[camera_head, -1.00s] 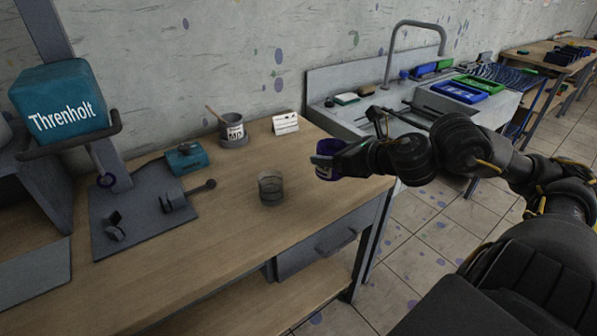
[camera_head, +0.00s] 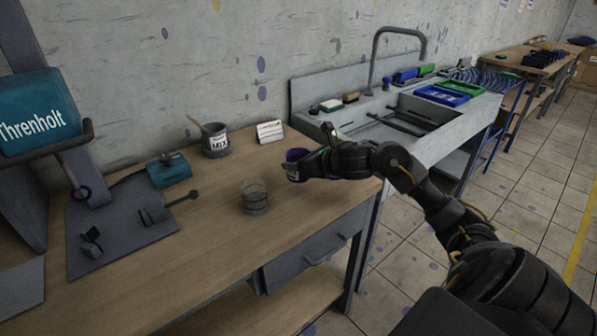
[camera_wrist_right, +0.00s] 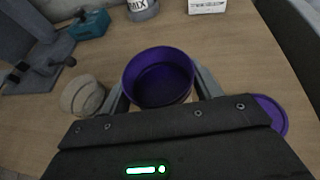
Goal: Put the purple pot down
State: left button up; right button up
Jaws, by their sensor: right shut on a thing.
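The purple pot (camera_head: 293,172) is at my right gripper (camera_head: 303,166), over or on the right part of the wooden table (camera_head: 215,245). In the right wrist view the pot (camera_wrist_right: 158,98) is upright and open at the top, with a dark purple inside. The fingers of my right gripper (camera_wrist_right: 160,95) are shut on its two sides. I cannot tell whether its base touches the table. A purple disc (camera_wrist_right: 270,113), perhaps a lid, shows at the right, partly hidden by my gripper. My left gripper is not in view.
A clear cup (camera_head: 255,197) stands left of the pot. Behind are a grey MIX pot (camera_head: 217,145) with a stick and a white card (camera_head: 270,132). A teal block (camera_head: 170,171) and grey tool board (camera_head: 105,225) lie left. The sink (camera_head: 400,125) is right, beyond the table edge.

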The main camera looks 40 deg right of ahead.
jog(key=shift+w+f, duration=0.35)
jog(key=shift+f, duration=0.3)
notch_tip(320, 180, down, 3)
jog(key=shift+w+f, duration=0.1)
jog(key=shift+w, duration=0.05)
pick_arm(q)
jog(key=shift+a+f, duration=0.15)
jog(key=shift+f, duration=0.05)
pick_arm(e)
jog(key=shift+f, duration=0.15)
jog(key=o, duration=1.4)
